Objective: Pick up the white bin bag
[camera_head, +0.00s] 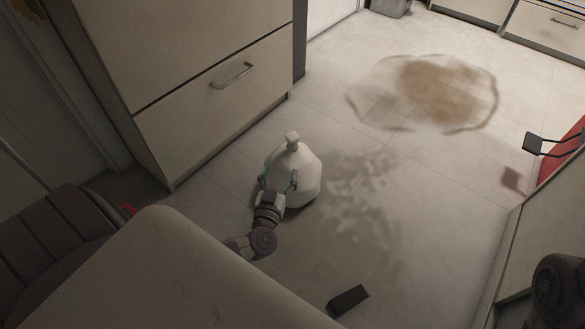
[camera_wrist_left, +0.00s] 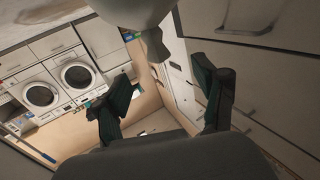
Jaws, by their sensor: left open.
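The white bin bag (camera_head: 303,172) stands upright on the tiled floor in the head view, its knotted neck on top. My left gripper (camera_head: 278,182) is open at the near side of the bag, with its fingers apart against or just in front of it. I cannot tell whether they touch it. In the left wrist view the open left gripper (camera_wrist_left: 165,93) has nothing between its fingertips, and the bag (camera_wrist_left: 135,10) shows at the top edge with its neck pointing down. My right gripper is not in view.
A cream cabinet with a drawer (camera_head: 215,110) stands close behind the bag to the left. A brown stain (camera_head: 440,88) lies on the floor beyond. A small dark block (camera_head: 348,300) is at the bottom. Washing machines (camera_wrist_left: 60,85) show in the wrist view.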

